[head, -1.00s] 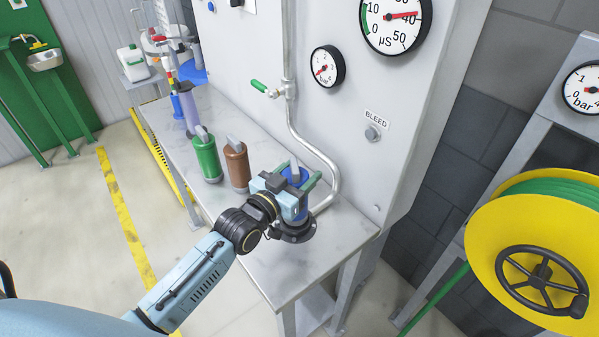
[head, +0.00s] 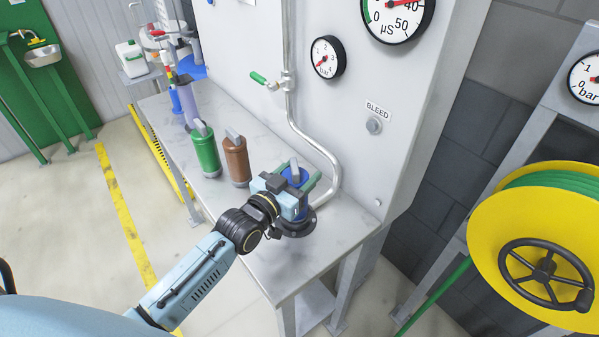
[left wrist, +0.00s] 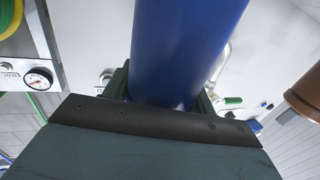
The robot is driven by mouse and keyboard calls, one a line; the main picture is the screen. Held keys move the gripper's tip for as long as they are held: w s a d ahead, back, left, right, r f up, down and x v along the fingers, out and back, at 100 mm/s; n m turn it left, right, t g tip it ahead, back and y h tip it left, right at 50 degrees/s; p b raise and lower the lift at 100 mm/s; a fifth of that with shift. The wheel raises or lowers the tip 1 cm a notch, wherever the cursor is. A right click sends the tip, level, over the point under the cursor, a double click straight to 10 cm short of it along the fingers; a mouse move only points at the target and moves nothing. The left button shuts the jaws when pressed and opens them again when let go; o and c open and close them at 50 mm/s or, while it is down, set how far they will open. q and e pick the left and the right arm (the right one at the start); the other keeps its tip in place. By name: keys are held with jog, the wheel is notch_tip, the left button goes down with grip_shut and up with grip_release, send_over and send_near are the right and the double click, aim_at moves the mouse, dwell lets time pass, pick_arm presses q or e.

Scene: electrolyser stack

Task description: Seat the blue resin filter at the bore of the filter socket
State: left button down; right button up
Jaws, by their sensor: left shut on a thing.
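The blue resin filter (head: 296,174) is held upright in my left gripper (head: 294,182), which is shut on its upper part. The filter socket (head: 299,222) is a black flanged ring on the bench, directly below the gripper. The filter's lower end and the bore are mostly hidden behind the gripper, so I cannot tell how far the filter is in. In the left wrist view the blue filter body (left wrist: 183,50) stands between the green jaws. My right gripper is not in view.
A brown filter (head: 236,161) and a green filter (head: 204,150) stand on the grey bench (head: 262,262) to the left. A bent metal pipe (head: 325,158) runs down the panel close behind the socket. A yellow hose reel (head: 483,237) is at the right.

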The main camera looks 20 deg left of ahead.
pick_arm(q)
jog(key=shift+f+b, duration=0.45)
jog(key=shift+f, duration=0.15)
jog(key=c, duration=0.5)
grip_release()
jog(key=shift+o, duration=0.4)
jog(key=shift+f, duration=0.15)
jog(key=v, duration=1.3)
jog(key=shift+s, duration=0.2)
jog(key=shift+a, duration=0.1)
